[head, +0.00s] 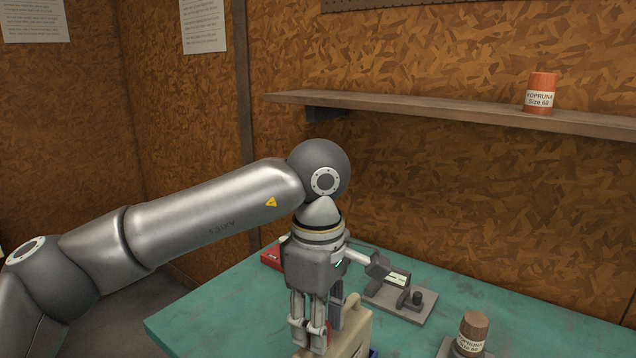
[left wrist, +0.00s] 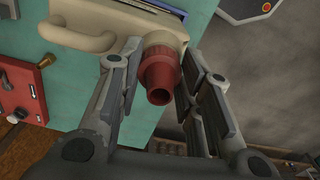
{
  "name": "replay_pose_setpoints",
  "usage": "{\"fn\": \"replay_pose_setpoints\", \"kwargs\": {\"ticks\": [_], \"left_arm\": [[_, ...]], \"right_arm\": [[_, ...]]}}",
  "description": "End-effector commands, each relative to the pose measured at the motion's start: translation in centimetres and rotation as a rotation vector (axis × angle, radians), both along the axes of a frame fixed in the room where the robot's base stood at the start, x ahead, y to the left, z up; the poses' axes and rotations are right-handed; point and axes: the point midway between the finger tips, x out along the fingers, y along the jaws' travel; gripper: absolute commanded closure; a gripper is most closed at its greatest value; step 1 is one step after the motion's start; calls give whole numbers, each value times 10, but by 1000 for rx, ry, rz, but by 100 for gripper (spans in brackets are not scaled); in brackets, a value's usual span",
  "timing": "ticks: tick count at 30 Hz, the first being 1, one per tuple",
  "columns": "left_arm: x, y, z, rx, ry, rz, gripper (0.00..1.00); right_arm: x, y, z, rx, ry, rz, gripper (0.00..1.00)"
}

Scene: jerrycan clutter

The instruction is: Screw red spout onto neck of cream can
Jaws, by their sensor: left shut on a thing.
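The cream can (head: 354,332) stands at the front edge of the table, partly hidden behind my left gripper (head: 313,338). In the left wrist view the cream can (left wrist: 85,33) shows its handle and the end with the neck. The red spout (left wrist: 160,76) sits at that neck, its open end facing the camera. My left gripper (left wrist: 162,62) has its fingers on both sides of the spout and is shut on it. A little of the red spout (head: 320,344) shows between the fingers in the head view. The neck's thread is hidden. My right gripper is not in view.
A grey fixture (head: 402,300) stands on the green table (head: 250,325) behind the can. A labelled brown-capped container (head: 471,333) is at right, and a red box (head: 271,257) is at the back. An orange container (head: 540,93) sits on the wall shelf (head: 430,108).

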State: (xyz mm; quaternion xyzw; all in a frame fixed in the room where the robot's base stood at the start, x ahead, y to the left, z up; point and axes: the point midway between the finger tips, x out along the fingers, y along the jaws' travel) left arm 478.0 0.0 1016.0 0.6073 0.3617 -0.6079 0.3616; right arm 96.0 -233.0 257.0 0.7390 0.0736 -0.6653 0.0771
Motion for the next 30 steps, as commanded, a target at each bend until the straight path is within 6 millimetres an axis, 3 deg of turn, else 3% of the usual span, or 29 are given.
{"fn": "replay_pose_setpoints", "kwargs": {"ticks": [10,21,30], "left_arm": [[0,0,0,0,1,-28,88],[0,1,0,1,-1,-405,88],[0,1,-1,1,-1,-448,88]], "right_arm": [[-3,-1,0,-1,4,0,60],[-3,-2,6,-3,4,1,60],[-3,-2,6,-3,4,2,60]]}}
